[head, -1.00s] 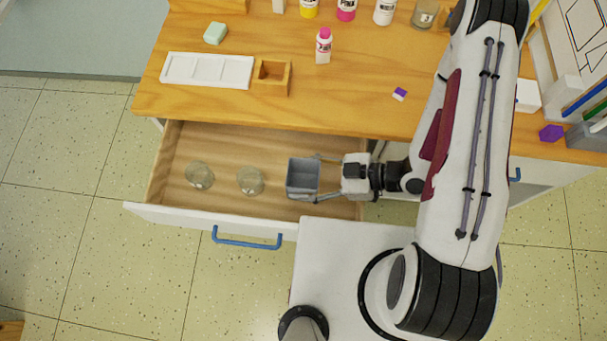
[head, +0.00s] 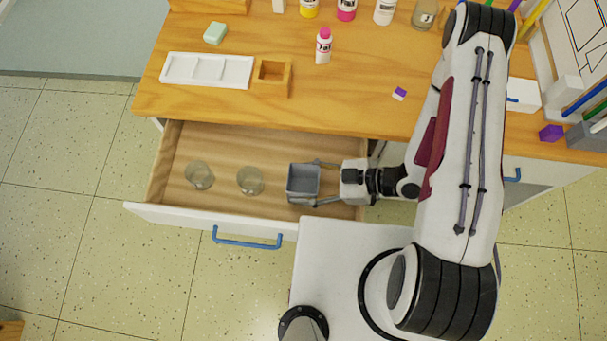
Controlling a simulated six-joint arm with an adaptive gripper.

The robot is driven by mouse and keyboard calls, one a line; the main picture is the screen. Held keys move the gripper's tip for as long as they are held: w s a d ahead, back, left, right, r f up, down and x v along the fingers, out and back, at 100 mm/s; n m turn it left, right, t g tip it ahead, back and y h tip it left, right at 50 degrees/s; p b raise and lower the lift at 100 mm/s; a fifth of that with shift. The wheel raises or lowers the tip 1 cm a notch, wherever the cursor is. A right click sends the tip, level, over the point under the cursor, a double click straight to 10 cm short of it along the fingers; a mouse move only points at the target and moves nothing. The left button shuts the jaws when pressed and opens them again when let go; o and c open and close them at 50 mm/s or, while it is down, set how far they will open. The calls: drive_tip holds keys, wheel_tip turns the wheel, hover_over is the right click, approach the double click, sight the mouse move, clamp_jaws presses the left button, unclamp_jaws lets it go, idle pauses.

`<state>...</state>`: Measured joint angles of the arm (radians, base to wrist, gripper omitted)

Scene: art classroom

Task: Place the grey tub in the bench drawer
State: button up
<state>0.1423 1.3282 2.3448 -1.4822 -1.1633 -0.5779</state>
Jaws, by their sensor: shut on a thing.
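The grey tub (head: 303,186) is a small, square, open-topped box, seen from above inside the outline of the open bench drawer (head: 217,214). It is at the drawer's right part and looks upright and empty. My gripper (head: 318,182) reaches in from the right, its two fingers shut on the tub's sides. Whether the tub's base touches the drawer floor cannot be told from this view. The drawer is pulled out, with a wooden inside and a blue handle (head: 247,241).
Two clear glass jars, one at the left (head: 199,175) and one nearer the tub (head: 250,181), stand in the drawer. The bench top (head: 345,105) behind holds a white palette (head: 206,71), a wooden box (head: 271,77) and paint bottles. Bare drawer floor lies around the jars.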

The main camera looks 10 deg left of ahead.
drive_tip(key=shift+f, duration=0.4)
drive_tip(key=o, duration=1.3)
drive_tip(key=shift+f, duration=0.1)
drive_tip(key=shift+r, duration=0.8)
drive_tip(key=shift+d+r, duration=0.2)
drive_tip(key=shift+d, duration=0.4)
drive_tip(key=v, duration=1)
drive_tip(key=shift+d, duration=0.35)
drive_tip(key=shift+r, duration=0.1)
drive_tip(key=shift+w+r, duration=0.1)
drive_tip(key=shift+r, duration=0.05)
